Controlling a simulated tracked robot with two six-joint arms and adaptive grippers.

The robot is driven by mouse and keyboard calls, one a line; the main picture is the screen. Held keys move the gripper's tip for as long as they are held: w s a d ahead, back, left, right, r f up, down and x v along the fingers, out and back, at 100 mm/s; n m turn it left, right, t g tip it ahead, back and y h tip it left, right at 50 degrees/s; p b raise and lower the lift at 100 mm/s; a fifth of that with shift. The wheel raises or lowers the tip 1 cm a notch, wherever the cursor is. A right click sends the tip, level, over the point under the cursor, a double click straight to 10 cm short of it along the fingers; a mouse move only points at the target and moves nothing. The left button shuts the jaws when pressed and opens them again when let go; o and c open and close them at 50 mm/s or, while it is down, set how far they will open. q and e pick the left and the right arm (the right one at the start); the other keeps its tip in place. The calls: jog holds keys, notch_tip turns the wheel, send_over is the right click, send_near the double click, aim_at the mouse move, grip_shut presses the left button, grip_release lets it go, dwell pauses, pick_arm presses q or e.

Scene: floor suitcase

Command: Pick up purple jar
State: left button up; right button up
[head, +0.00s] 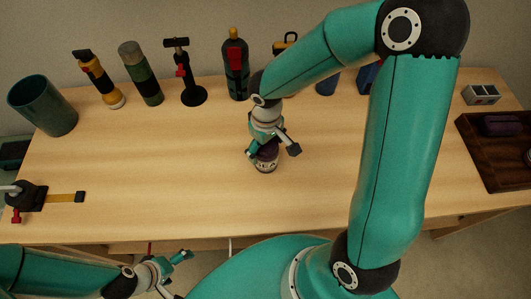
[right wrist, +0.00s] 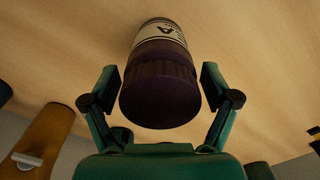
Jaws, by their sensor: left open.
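The purple jar (head: 265,162) stands on the wooden table near its middle in the head view, partly hidden by my right gripper (head: 272,150). In the right wrist view, the jar (right wrist: 159,95) shows its dark purple lid and a pale label with a letter A. My right gripper is open, with one finger on each side of the jar's lid and small gaps seen between fingers and lid. My left gripper (head: 172,272) is open and empty, low in front of the table's front edge.
A green bin (head: 43,106) stands at the left. A yellow flashlight (head: 101,82), a dark green bottle (head: 141,75), a black stand-like tool (head: 188,78) and a black-red bottle (head: 236,68) line the back. A wooden tray (head: 480,150) sits right.

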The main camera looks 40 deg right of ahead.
jog(key=c, duration=1.1)
jog(key=shift+o, duration=0.2)
jog(key=shift+r, duration=0.15)
